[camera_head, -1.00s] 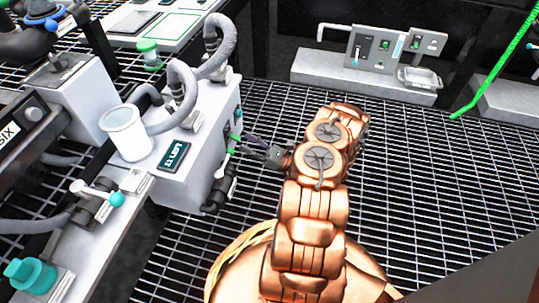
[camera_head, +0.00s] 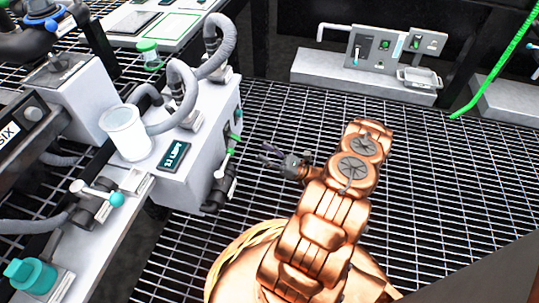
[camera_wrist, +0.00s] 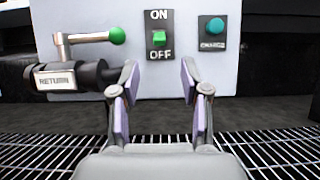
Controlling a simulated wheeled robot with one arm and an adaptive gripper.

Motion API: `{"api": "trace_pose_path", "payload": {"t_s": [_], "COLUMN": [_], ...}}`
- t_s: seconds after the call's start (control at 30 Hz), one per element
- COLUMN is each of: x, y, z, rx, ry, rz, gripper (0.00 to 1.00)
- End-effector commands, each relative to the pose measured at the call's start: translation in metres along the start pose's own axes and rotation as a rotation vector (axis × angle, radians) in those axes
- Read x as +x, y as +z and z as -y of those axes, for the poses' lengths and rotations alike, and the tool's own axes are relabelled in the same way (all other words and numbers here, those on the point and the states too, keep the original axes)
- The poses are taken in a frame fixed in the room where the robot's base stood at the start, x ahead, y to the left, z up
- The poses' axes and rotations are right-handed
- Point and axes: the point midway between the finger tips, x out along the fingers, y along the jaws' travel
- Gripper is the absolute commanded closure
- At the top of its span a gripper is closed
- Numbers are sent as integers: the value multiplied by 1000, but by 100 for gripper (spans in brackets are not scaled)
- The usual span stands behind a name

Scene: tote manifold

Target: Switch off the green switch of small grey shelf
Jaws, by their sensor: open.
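The small grey shelf (camera_head: 190,180) is the grey box at left centre in the head view; its front panel (camera_wrist: 185,75) fills the upper wrist view. The green switch (camera_wrist: 158,39) sits on a dark plate between the words ON and OFF. I cannot tell for certain which way it is set. It also shows small and edge-on in the head view (camera_head: 236,137). My gripper (camera_head: 267,154) is open and empty, to the right of the panel and apart from it. In the wrist view its fingers (camera_wrist: 158,82) spread below the switch, which shows between them.
A green-knobbed lever (camera_wrist: 117,36) on a RETURN valve (camera_wrist: 58,79) sticks out left of the switch. A teal button (camera_wrist: 215,26) is to its right. Open metal grating (camera_head: 400,190) lies around my arm. Another switch panel (camera_head: 375,50) stands at the back.

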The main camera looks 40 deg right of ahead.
Motion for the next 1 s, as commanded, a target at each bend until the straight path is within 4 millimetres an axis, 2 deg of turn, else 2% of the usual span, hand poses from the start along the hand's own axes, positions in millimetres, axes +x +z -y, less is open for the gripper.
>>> {"api": "trace_pose_path", "payload": {"t_s": [0.23, 0.8, 0.93, 1.0], "x": [-12, -13, -8, 1], "y": [0, 0, 4, 12], "z": [0, 0, -1, -4], "rx": [0, 0, 1, 3], "ry": [1, 2, 14, 40], "rz": [0, 0, -5, -15], "gripper": [54, 54, 54, 54]}}
